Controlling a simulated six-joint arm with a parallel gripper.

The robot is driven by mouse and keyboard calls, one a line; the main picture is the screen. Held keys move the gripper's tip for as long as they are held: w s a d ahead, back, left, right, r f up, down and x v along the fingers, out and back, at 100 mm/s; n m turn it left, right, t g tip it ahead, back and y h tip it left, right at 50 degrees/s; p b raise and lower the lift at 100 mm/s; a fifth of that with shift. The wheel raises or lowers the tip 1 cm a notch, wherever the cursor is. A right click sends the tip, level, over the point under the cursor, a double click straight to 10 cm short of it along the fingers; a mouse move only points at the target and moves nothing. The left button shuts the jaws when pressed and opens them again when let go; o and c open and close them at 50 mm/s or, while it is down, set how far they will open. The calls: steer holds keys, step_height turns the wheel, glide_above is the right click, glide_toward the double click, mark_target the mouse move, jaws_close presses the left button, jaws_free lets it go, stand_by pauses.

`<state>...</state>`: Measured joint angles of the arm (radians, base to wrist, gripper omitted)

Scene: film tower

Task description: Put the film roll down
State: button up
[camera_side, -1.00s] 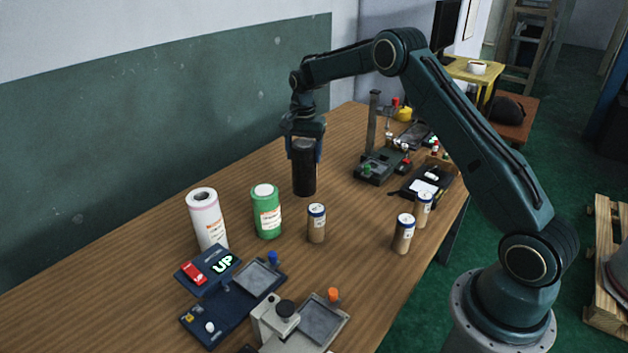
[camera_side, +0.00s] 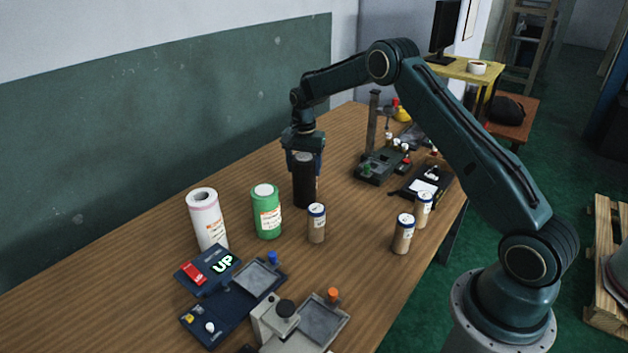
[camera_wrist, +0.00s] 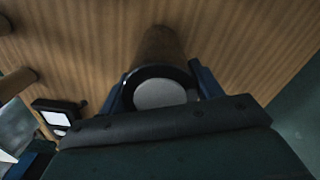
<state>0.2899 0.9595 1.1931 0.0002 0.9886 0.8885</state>
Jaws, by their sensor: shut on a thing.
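The black film roll (camera_side: 304,188) is upright between the fingers of my gripper (camera_side: 304,166), which is shut on its upper part. Its lower end is at or very near the wooden table (camera_side: 140,270); I cannot tell for sure whether it touches. In the wrist view, the roll's pale round end (camera_wrist: 159,94) shows inside a dark rim between the two blue fingers of my gripper (camera_wrist: 160,88).
A green roll (camera_side: 266,212) and a white roll (camera_side: 206,218) stand to the left. Small brown canisters (camera_side: 316,223) stand in front and to the right. A device with a post (camera_side: 375,165) stands right of my gripper.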

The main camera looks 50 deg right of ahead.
steer(key=o, duration=1.8)
steer(key=shift+f, duration=0.1)
step_height(320, 180, up, 12)
steer(key=shift+r, duration=0.2)
steer(key=shift+r, duration=0.1)
